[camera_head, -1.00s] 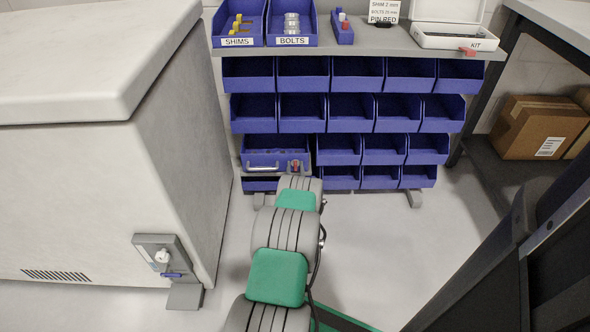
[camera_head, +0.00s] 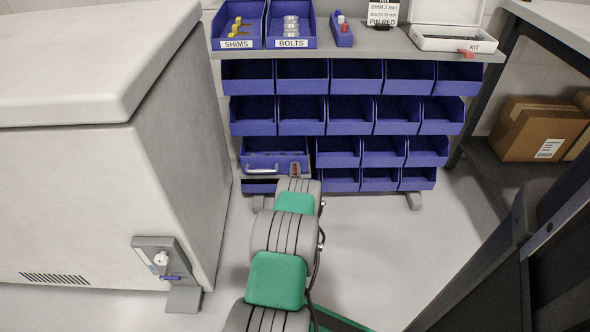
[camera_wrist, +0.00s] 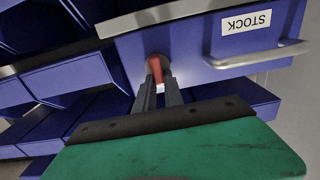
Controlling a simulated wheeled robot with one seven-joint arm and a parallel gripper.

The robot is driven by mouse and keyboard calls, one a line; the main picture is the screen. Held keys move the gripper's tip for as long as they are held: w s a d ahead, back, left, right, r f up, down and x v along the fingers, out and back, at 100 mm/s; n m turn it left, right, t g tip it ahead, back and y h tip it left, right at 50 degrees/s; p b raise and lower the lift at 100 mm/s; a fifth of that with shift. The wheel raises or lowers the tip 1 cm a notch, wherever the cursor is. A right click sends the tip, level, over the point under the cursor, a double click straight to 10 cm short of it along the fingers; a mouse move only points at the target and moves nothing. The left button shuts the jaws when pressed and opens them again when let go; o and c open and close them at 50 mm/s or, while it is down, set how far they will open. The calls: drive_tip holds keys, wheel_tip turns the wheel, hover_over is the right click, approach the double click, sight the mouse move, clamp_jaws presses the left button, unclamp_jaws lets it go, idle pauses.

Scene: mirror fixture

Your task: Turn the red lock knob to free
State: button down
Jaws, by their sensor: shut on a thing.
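The red lock knob (camera_wrist: 155,68) shows in the wrist view on the front of a blue drawer (camera_wrist: 190,50) labelled STOCK. My gripper (camera_wrist: 158,80) is shut on the knob, one dark finger on each side of it. In the head view the knob (camera_head: 295,170) is a small red spot at the right of the drawer front (camera_head: 262,161), just beyond the end of my arm. My arm hides the gripper in that view. The drawer's handle (camera_wrist: 258,55) is beside the knob. The fingers partly cover the knob, so its exact angle is hard to tell.
Blue bins (camera_head: 352,115) fill the rack around the drawer. A shelf above holds SHIMS (camera_head: 238,43) and BOLTS (camera_head: 291,43) bins and a KIT case (camera_head: 453,38). A large white chest (camera_head: 170,150) stands close on the left. The floor (camera_head: 390,250) at right is clear.

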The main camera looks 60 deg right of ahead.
drive_tip(key=shift+m+b, duration=0.3)
drive_tip(key=shift+s+d+f+m+b, duration=0.2)
drive_tip(key=shift+m+b, duration=1.05)
drive_tip(key=shift+m, duration=1.65)
drive_tip(key=shift+s+d+f+m+b, duration=0.1)
drive_tip(key=shift+s+f+m+b, duration=0.25)
drive_tip(key=shift+m+b, duration=1.7)
drive_tip(key=shift+s+d+f+m+b, duration=0.15)
drive_tip(key=shift+s+f+m+b, duration=0.2)
drive_tip(key=shift+m, duration=3.4)
drive_tip(key=shift+w, duration=0.15)
drive_tip(key=c, duration=1.4)
unclamp_jaws()
drive_tip(key=shift+c, duration=0.2)
drive_tip(key=shift+a, duration=0.1)
